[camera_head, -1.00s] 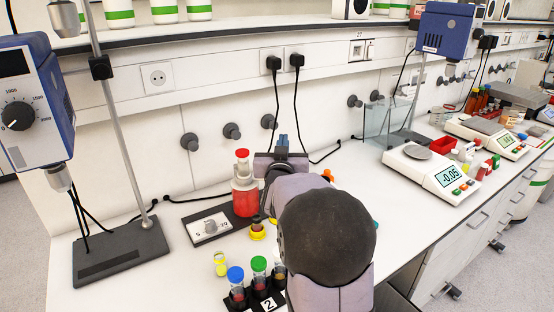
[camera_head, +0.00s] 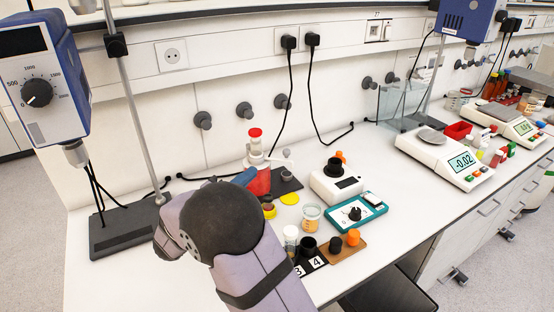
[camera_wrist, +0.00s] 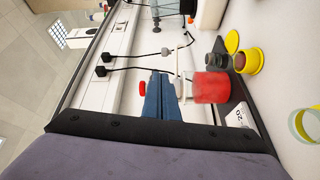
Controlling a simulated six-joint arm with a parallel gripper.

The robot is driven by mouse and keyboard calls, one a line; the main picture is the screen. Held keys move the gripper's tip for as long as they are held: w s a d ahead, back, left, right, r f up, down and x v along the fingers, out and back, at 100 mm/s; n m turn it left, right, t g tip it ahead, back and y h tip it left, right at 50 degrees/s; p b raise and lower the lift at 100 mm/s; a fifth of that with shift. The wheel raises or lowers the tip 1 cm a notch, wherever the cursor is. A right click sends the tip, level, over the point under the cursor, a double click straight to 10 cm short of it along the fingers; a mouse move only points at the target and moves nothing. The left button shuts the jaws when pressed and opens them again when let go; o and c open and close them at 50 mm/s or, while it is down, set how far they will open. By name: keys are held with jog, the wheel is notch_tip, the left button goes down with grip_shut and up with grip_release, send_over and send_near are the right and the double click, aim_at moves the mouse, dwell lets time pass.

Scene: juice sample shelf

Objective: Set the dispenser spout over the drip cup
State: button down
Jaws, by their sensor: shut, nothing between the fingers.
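The dispenser is a bottle of red liquid (camera_wrist: 212,87) with a white neck and a red cap (camera_head: 255,132). It stands on a dark base plate (camera_head: 288,184). Its white spout (camera_head: 284,162) points right in the head view. A small grey cup (camera_head: 287,174), which looks like the drip cup, is on the plate near the spout's end; exact alignment cannot be told. My gripper (camera_wrist: 164,76) is shut and empty, its blue fingers beside the dispenser's upper part. Contact with the spout is unclear. My arm hides part of the bottle in the head view.
A yellow cup (camera_wrist: 251,61) and yellow disc (camera_head: 290,198) lie near the plate. A stirrer stand (camera_head: 125,231) is at left.

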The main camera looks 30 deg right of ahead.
aim_at(284, 154)
jog(key=shift+n+g+h, duration=0.3)
jog(key=shift+n+g, duration=0.1)
jog(key=shift+n, duration=0.3)
jog(key=p+x, duration=0.1)
jog(key=x, duration=0.3)
jog(key=p+x, duration=0.1)
jog(key=x, duration=0.3)
jog(key=f+p+x, duration=0.1)
jog(key=x, duration=0.3)
jog(key=shift+s+d, duration=0.15)
jog(key=shift+s, duration=0.25)
jog(key=shift+d+t+p, duration=0.1)
jog(key=shift+t+p, duration=0.2)
jog(key=shift+w+d+n+t+y+p, duration=0.15)
jog(key=shift+d+n+t+y+p, duration=0.3)
jog(key=shift+n+t+y, duration=0.3)
jog(key=n+t+y, duration=0.1)
jog(key=d+n+t+y, duration=0.1)
jog(key=t, duration=0.1)
jog(key=shift+w+d, duration=0.25)
jog(key=shift+w, duration=0.15)
jog(key=x, duration=0.3)
jog(key=shift+w+a+n, duration=0.15)
jog(key=shift+a+n, duration=0.05)
jog(key=shift+n, duration=0.05)
jog(key=shift+r, duration=0.1)
